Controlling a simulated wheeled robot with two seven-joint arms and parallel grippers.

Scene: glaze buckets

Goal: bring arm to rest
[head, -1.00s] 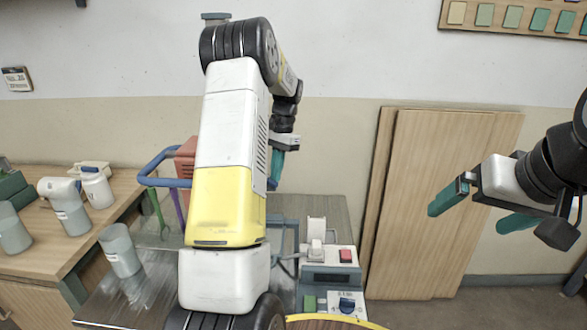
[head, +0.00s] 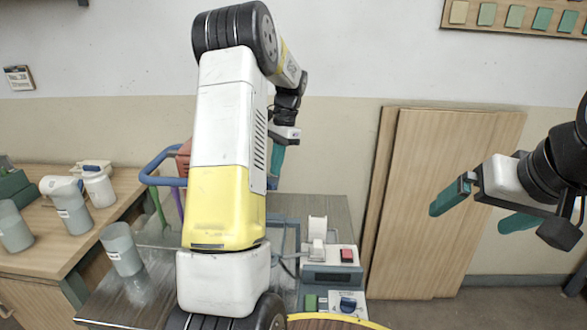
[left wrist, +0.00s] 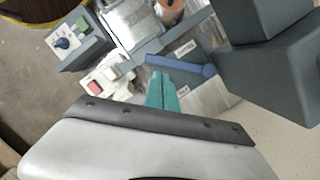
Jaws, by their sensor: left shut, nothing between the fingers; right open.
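My left arm rises through the middle of the head view, and its white and yellow links hide part of the bench behind. My left gripper (head: 277,160) points down behind the arm, its teal fingers together and empty. In the left wrist view its teal fingertips (left wrist: 162,92) are closed, with nothing between them. My right gripper (head: 482,207) is at the right of the head view, its teal fingers spread apart and empty, clear of everything.
A metal bench bears a machine with a red switch and a blue knob (head: 347,304). Grey buckets (head: 122,249) stand at the left, some on a wooden cabinet (head: 65,246). Wooden boards (head: 445,200) lean on the wall. A blue handle (head: 160,158) shows beside my left arm.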

